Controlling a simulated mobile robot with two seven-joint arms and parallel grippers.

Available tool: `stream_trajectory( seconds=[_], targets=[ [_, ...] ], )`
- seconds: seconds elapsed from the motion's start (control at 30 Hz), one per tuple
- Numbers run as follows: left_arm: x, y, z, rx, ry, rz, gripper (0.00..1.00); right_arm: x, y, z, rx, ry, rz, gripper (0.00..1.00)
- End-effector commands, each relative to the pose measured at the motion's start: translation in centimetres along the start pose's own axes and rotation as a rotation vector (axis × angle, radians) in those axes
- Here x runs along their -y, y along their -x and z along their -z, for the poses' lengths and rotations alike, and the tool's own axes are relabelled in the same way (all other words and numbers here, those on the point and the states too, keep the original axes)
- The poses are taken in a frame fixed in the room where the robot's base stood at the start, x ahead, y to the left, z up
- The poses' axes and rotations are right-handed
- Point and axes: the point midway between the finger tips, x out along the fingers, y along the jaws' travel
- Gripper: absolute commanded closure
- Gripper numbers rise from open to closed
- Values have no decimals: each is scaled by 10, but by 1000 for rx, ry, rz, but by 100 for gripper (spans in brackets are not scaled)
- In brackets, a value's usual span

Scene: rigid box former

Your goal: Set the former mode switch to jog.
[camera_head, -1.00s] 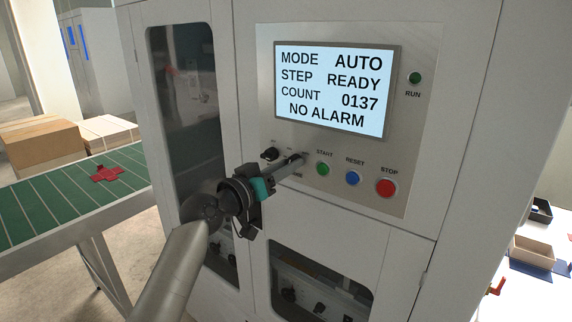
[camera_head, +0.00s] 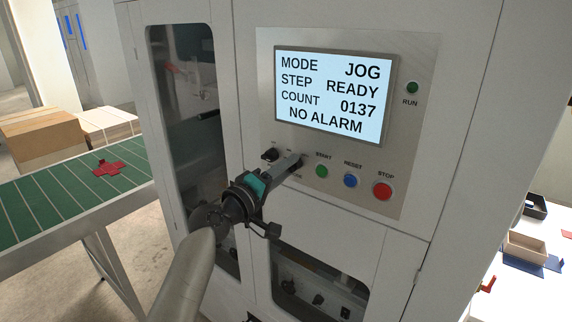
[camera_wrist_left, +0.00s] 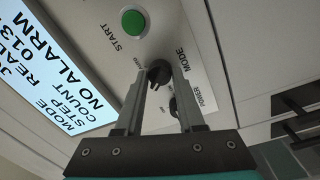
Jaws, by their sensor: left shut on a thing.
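The display (camera_head: 333,92) on the former's panel reads MODE JOG, STEP READY, COUNT 0137, NO ALARM. My left gripper (camera_head: 297,159) is at the panel below the display, left of the green start button, and its fingers hide the mode switch in the head view. In the left wrist view the black mode switch knob (camera_wrist_left: 159,71) sits beside the MODE label at the fingertips, and my left gripper (camera_wrist_left: 154,84) is shut on it. My right gripper is in neither view.
A black power knob (camera_head: 270,154) sits left of the fingers. The green start (camera_head: 321,171), blue reset (camera_head: 350,181) and red stop (camera_head: 383,191) buttons line up to the right. A green conveyor (camera_head: 70,195) with a red cross-shaped piece (camera_head: 108,168) stands at left.

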Motion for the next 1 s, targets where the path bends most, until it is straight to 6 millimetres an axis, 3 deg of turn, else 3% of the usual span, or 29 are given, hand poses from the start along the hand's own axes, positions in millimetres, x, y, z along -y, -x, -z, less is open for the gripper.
stream_trajectory(
  seconds=[0.3, 0.8, 0.83, 1.0],
  targets=[
    [0, 0, -1, -5, 106, 1, 100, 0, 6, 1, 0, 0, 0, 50],
    [0, 0, -1, -6, 122, 1, 100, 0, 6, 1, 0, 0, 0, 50],
    [0, 0, -1, -6, 122, 1, 59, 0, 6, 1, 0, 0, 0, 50],
    [0, 0, -1, -6, 120, 1, 40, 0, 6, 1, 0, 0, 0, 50]
  ],
)
